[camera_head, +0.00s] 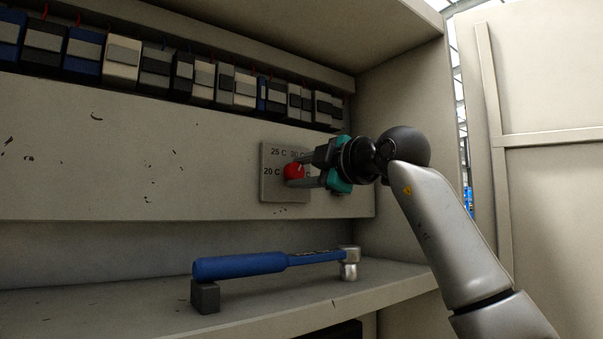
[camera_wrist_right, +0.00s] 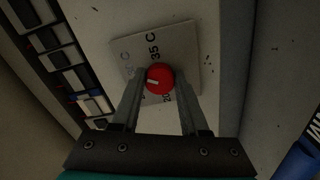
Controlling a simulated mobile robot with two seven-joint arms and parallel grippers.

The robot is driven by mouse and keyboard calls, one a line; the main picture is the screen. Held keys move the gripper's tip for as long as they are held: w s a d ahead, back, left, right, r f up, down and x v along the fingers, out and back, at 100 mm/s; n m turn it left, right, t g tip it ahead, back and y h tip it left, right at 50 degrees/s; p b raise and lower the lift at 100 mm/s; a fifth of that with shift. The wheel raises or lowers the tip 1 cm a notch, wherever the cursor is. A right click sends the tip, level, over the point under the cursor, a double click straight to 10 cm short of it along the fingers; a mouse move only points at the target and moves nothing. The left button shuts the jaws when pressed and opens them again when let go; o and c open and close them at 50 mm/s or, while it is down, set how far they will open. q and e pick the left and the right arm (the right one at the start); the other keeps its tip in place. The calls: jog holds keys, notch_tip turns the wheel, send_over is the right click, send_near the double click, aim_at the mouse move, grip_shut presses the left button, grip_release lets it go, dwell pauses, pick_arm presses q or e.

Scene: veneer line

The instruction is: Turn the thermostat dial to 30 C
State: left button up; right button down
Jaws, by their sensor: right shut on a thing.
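The red thermostat dial (camera_head: 293,171) sits on a grey plate (camera_head: 270,186) fixed to the cabinet's back panel. The plate has labels 20 C at left, 25 C at upper left and 30 C at upper right; a label at the right is mostly hidden by my gripper. My right gripper (camera_head: 302,170) comes from the right and is shut on the dial. In the right wrist view the dial (camera_wrist_right: 159,78) sits between the two fingertips (camera_wrist_right: 160,79). Its white mark points left there, and 35 C is readable above it. I cannot tell exactly which label the mark meets. My left gripper is not in view.
A blue-handled hammer (camera_head: 270,263) lies on the shelf (camera_head: 330,290) below, its handle on a small dark block (camera_head: 205,296). A row of electrical modules (camera_head: 160,68) runs above the panel. The cabinet's side wall (camera_head: 405,110) stands close behind my right wrist.

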jog(key=shift+c, duration=2.1)
grip_release()
jog(key=b+v, duration=0.4)
jog(key=v, duration=1.1)
jog(key=shift+s, duration=0.1)
